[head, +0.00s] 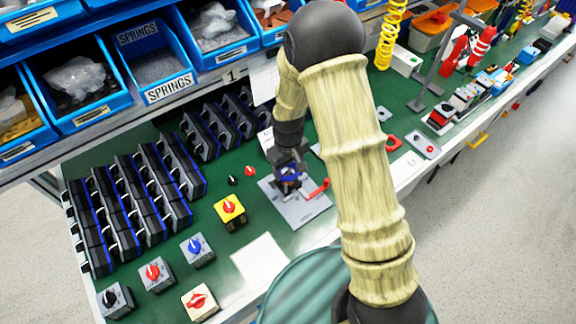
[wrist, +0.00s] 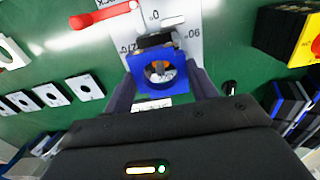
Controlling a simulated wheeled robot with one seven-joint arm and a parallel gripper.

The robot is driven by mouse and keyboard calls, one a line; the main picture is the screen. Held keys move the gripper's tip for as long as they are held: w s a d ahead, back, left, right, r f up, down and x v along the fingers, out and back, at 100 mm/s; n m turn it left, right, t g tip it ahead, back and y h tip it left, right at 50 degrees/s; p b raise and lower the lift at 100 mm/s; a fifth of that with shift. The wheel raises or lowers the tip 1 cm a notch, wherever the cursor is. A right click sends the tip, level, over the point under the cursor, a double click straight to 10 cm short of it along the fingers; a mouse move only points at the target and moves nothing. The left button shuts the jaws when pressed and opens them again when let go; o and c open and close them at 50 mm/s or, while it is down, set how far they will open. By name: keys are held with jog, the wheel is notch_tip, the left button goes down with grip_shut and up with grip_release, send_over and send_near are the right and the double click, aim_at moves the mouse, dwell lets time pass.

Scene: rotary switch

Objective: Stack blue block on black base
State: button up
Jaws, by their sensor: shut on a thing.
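My gripper (wrist: 162,85) is shut on the blue block (wrist: 154,90), with one finger on each side. The block is a square blue frame with a round opening, and metal and orange parts show inside it. A black part (wrist: 155,41), which looks like the black base, sits just beyond the block over the grey plate marked with degree numbers (wrist: 183,45). I cannot tell whether block and base touch. In the head view, my gripper (head: 289,172) is over the grey plate (head: 307,208), with a bit of blue between its fingers; the base there is mostly hidden.
A red handle (head: 318,188) lies beside my gripper at the plate. Left of it stand a yellow switch (head: 230,209), a grey switch with a blue knob (head: 196,249) and rows of black-and-blue blocks (head: 130,207). Blue bins (head: 150,60) hang behind. A white sheet (head: 260,262) lies in front.

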jog(key=shift+f+b, duration=0.4)
jog(key=shift+f, duration=0.3)
jog(key=o, duration=1.1)
jog(key=shift+c, duration=0.2)
jog(key=shift+r, duration=0.1)
notch_tip(320, 180, up, 17)
jog(key=shift+r+b, duration=0.15)
jog(key=shift+b, duration=0.25)
jog(key=s+d+m+t+p, duration=0.1)
jog(key=s+d+m, duration=0.5)
jog(key=s+d, duration=0.6)
jog(key=shift+s+d+r+m+t, duration=0.25)
jog(key=shift+d+m+t, duration=0.15)
jog(key=shift+d+t, duration=0.35)
